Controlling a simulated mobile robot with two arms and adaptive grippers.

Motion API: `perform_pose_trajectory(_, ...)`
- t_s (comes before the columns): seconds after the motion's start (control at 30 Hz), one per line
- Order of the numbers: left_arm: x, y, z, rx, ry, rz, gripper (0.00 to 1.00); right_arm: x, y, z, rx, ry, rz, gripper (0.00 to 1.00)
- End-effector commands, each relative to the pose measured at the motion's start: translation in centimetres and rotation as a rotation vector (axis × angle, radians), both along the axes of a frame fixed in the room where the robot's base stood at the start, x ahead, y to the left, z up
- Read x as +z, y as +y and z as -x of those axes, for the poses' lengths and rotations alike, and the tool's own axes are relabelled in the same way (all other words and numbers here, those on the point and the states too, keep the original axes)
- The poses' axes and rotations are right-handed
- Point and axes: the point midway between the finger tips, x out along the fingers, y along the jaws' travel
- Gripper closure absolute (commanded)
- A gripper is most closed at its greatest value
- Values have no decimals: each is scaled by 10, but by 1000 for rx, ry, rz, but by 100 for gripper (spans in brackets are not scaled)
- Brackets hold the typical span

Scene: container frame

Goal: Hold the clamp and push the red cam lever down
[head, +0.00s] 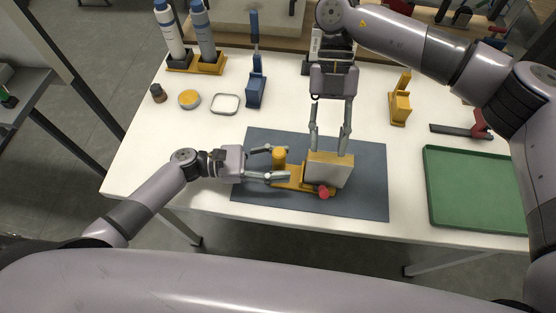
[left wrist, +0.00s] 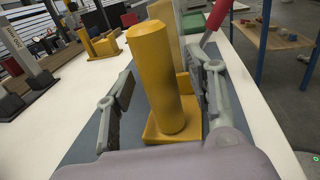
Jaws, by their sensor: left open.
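The clamp has a yellow base (head: 290,182) on the dark mat, with an upright yellow post (head: 279,158) at its left and a beige block (head: 330,172) at its right. The red cam lever (head: 323,192) shows at the block's front; in the left wrist view the red lever (left wrist: 218,13) tilts upward on a metal stem. My left gripper (head: 268,164) is open, with its fingers on either side of the post (left wrist: 158,75). My right gripper (head: 329,152) points down over the block with its fingers apart; contact with the block is unclear.
The dark mat (head: 370,195) lies mid-table. A green tray (head: 435,215) is at right, with a red-handled tool (head: 462,131) and yellow clamp (head: 400,106) behind it.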

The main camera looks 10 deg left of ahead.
Motion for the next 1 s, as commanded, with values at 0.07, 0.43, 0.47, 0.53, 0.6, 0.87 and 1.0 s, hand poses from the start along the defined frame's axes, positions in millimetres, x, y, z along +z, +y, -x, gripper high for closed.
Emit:
perform_pose_trajectory(0.07,0,0,0,0,0,0,53,0,0,0,0,0,0,67)
perform_pose_trajectory(0.43,0,0,0,0,0,0,78,0,0,0,0,0,0,67)
perform_pose_trajectory(0.47,0,0,0,0,0,0,80,0,0,0,0,0,0,67)
perform_pose_trajectory(0.53,0,0,0,0,0,0,84,0,0,0,0,0,0,67)
perform_pose_trajectory(0.6,0,1,0,0,0,0,89,0,0,0,0,0,0,67)
perform_pose_trajectory(0.87,0,1,0,0,0,0,100,0,0,0,0,0,0,67)
perform_pose_trajectory(1.0,0,1,0,0,0,0,100,0,0,0,0,0,0,67)
